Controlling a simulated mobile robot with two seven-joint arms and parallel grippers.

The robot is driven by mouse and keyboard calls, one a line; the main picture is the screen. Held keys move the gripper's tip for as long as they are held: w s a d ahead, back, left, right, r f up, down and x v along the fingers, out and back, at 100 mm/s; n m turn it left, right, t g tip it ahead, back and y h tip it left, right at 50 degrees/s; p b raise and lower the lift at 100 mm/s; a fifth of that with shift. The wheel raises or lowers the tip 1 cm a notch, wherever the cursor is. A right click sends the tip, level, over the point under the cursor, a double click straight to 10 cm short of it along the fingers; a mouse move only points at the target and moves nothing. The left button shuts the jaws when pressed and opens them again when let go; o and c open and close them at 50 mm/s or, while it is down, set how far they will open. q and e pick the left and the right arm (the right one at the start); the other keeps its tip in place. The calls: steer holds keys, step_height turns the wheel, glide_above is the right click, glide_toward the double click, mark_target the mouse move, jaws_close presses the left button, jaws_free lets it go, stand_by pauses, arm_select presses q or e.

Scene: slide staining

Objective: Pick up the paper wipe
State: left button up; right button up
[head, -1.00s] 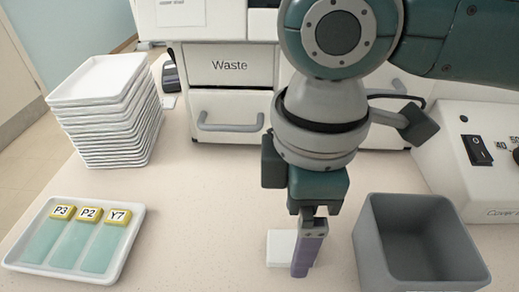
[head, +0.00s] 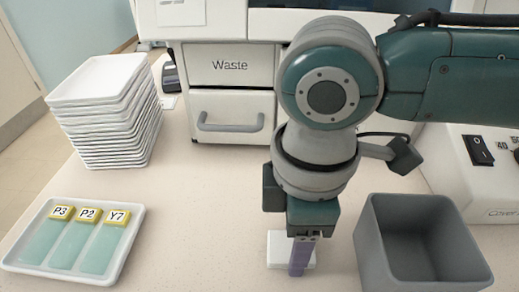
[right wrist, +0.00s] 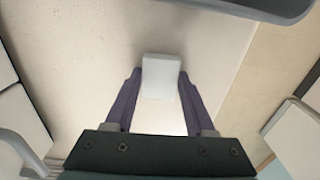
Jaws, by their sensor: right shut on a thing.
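The paper wipe (head: 277,250) is a small white square pad on the pale benchtop, left of the grey bin. My right gripper (head: 299,268) points down over it, its purple fingers hiding part of the pad. In the right wrist view the wipe (right wrist: 161,78) sits between the two fingertips, and the right gripper (right wrist: 160,86) is shut on it. I cannot tell whether the wipe is clear of the bench. My left gripper is not in view.
A grey open bin (head: 372,238) stands close to the right of my gripper. A white tray with labelled slides (head: 128,262) lies at front left, below stacked white trays (head: 105,125). The Waste drawer unit (head: 232,90) is behind. The bench between is clear.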

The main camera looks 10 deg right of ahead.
steer(key=c, duration=0.5)
step_height(320, 180, up, 20)
steer(key=shift+r+p, duration=0.1)
steer(key=shift+p, duration=0.95)
